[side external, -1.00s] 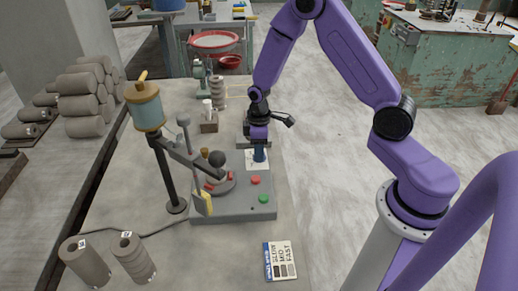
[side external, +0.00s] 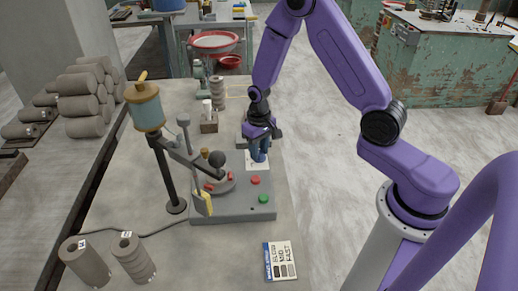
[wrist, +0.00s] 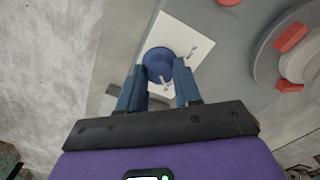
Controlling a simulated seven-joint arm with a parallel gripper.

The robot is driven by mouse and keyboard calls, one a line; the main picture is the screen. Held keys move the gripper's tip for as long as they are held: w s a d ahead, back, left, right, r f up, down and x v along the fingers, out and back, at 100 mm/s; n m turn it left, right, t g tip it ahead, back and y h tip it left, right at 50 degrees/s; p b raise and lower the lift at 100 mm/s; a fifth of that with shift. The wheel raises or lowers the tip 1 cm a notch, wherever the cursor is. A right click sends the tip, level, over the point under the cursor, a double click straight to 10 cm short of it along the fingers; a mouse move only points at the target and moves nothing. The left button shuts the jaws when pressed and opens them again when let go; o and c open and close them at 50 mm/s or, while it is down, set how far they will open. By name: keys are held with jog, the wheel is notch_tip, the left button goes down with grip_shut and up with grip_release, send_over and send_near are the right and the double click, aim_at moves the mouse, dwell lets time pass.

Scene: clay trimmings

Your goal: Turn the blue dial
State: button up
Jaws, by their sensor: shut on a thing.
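The blue dial (wrist: 158,62) is a round knob with a pale mark on its face. It sits on a white printed plate (wrist: 187,42) on the grey machine's top. My gripper (wrist: 160,74) is shut on the dial, with one blue finger on each side of it in the wrist view. In the side view my gripper (side external: 258,151) points down at the back right of the machine (side external: 235,208), and its fingers mostly hide the dial.
A red button (side external: 255,180) and a green button (side external: 263,199) are on the machine in front of my gripper. A turntable with a black-knobbed lever (side external: 217,158) is to the left. A speed card (side external: 281,260) lies on the table in front.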

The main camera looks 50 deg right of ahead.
jog(key=shift+m, duration=0.5)
jog(key=o, duration=1)
jog(key=shift+o, duration=0.2)
jog(key=shift+r, duration=0.1)
notch_tip(320, 180, up, 17)
jog(key=shift+r, duration=0.15)
